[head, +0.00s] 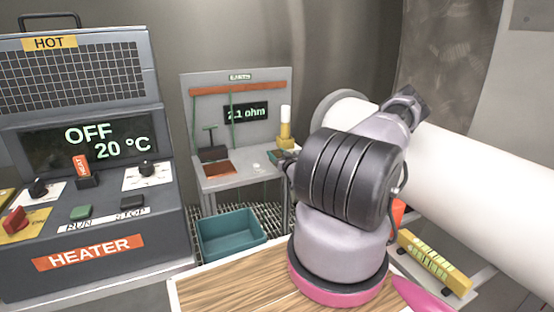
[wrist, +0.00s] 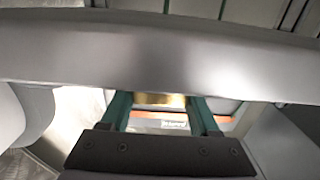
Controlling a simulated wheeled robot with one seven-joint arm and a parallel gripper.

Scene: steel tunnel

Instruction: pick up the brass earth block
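In the wrist view a shiny brass piece (wrist: 160,99), which I take for the earth block, shows between the two green fingers of my gripper (wrist: 160,104). The fingers stand well apart and the brass spans about the whole gap. I cannot tell whether they touch it. A grey band cuts off the brass at its upper edge. In the head view my arm hides most of the gripper, which is at the right side of the small grey earth bench (head: 240,183). The block cannot be made out there.
A yellow post with a white top (head: 285,130) stands at the bench's back right. The bench has an orange patch (head: 220,169) and a display panel (head: 246,112). A teal bin (head: 231,234) is below it. The heater (head: 85,200) is left, and a thick white pipe (head: 465,185) right.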

